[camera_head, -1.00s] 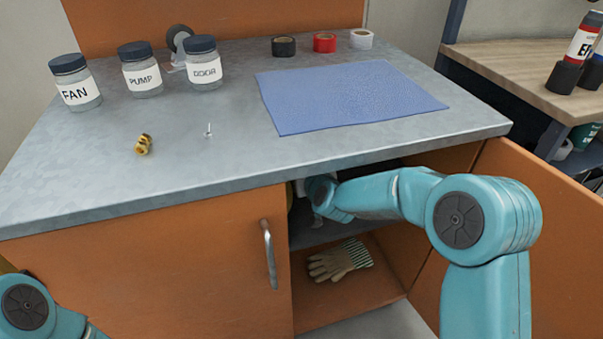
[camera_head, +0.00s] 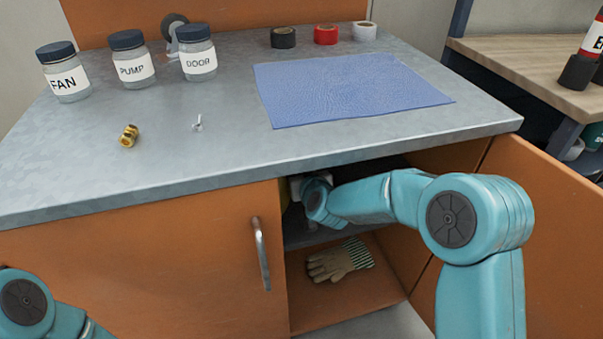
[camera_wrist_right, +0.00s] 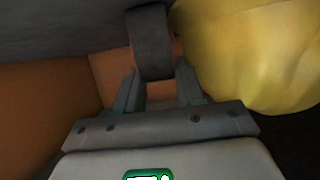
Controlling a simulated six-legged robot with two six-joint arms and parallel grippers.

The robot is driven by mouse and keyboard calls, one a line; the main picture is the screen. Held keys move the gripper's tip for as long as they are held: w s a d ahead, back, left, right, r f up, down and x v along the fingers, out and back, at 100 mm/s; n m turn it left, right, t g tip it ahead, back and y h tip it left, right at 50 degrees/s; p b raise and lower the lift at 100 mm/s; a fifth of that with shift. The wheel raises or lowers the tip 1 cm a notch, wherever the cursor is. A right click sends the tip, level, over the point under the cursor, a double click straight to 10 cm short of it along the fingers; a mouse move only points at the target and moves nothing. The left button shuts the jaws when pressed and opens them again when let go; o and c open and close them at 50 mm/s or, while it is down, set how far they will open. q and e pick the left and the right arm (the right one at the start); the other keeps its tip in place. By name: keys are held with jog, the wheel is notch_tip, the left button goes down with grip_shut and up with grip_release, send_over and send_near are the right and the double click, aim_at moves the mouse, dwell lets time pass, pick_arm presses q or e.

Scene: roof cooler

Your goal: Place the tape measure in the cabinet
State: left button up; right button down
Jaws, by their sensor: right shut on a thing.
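The tape measure, seen as a dark rounded body with an orange side (camera_wrist_right: 152,45), is between the fingers of my right gripper (camera_wrist_right: 158,85) in the right wrist view. The gripper is shut on it. In the head view my right arm reaches through the open right side of the orange cabinet (camera_head: 165,265), above its grey inner shelf (camera_head: 310,236). The gripper's fingers and the tape measure are hidden there under the worktop. I cannot tell whether the tape measure touches the shelf. My left gripper is out of view; only part of my left arm shows at the lower left.
A large yellow thing (camera_wrist_right: 250,50) is close to the right of the tape measure. Gloves (camera_head: 340,260) lie on the cabinet floor. The cabinet's right door (camera_head: 545,215) stands open beside my arm. Labelled jars (camera_head: 133,62), tape rolls (camera_head: 325,35) and a blue mat (camera_head: 350,88) are on the worktop.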

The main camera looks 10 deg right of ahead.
jog(key=shift+w+f, duration=0.1)
jog(key=shift+f, duration=0.15)
jog(key=c, duration=0.7)
grip_release()
jog(key=shift+r, duration=0.15)
jog(key=shift+s+r, duration=0.15)
jog(key=shift+s, duration=0.2)
jog(key=p+v, duration=0.2)
jog(key=v, duration=0.9)
jog(key=shift+s, duration=0.15)
